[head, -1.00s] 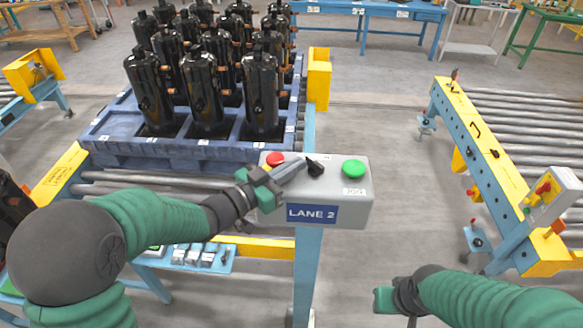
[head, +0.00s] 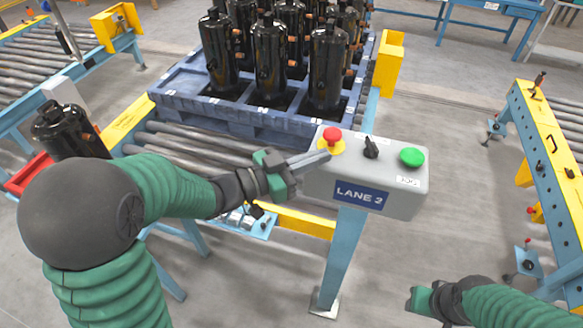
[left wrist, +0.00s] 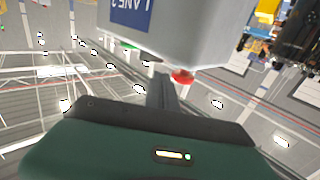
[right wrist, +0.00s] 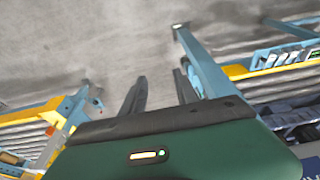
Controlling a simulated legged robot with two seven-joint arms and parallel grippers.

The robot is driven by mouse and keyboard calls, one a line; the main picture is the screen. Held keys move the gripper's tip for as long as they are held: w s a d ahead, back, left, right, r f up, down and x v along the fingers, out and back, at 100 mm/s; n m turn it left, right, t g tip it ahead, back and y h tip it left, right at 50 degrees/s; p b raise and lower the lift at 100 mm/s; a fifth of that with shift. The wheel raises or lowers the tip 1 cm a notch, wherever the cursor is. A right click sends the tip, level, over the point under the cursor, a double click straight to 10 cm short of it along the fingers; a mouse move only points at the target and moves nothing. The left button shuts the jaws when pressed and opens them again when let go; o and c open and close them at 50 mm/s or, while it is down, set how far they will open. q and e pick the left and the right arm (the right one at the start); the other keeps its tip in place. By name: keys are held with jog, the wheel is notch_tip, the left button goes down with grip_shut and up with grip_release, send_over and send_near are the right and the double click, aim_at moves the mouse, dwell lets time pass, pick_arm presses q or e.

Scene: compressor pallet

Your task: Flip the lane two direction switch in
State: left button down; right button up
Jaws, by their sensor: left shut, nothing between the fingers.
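The grey control box (head: 318,185) labelled LANE 2 carries a red button (head: 332,134) on a yellow base, a black switch knob (head: 371,148) in the middle and a green button (head: 411,157). The knob stands roughly upright in the head view. My left gripper (head: 326,156) is shut and empty, its tips by the red button, left of the knob and apart from it. In the left wrist view the shut fingers (left wrist: 162,88) point toward the box, beside the red button (left wrist: 183,76). My right gripper (right wrist: 160,88) is open and empty, low at the right, away from the box.
A blue pallet (head: 190,107) of black compressors (head: 270,60) sits on rollers behind the box. A blue post (head: 342,255) holds the box up. Another roller conveyor with a yellow rail (head: 548,125) stands at the right, with clear floor between.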

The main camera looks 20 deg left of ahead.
pick_arm(q)
jog(key=v, duration=0.7)
jog(key=shift+a, duration=0.1)
